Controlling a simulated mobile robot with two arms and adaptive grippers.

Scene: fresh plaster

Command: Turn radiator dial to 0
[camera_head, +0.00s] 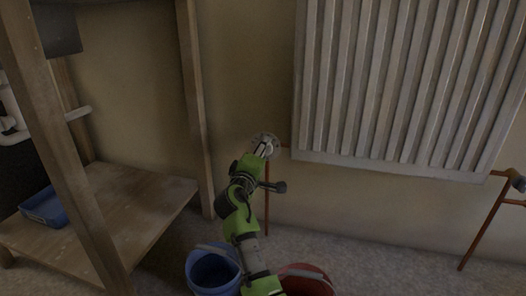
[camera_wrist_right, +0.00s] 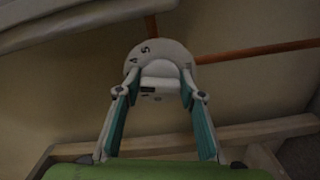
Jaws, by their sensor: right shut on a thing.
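The white radiator (camera_head: 400,80) hangs on the wall at the upper right of the head view. The round, pale dial (camera_head: 271,138) is at its lower left corner, above a copper pipe. In the right wrist view the dial (camera_wrist_right: 161,62) shows dark digits on its face. My right gripper (camera_head: 262,151) is at the dial, and the wrist view shows its two fingers (camera_wrist_right: 160,92) on either side of the dial's raised grip, shut on it. The fingers partly cover the dial's face in the head view. My left gripper is not in view.
A blue bucket (camera_head: 198,260) and a red bucket (camera_head: 322,276) stand on the floor below my right arm. A wooden shelf (camera_head: 150,205) with a blue tray (camera_head: 42,208) is at the left. A second copper pipe (camera_head: 484,232) rises at the right.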

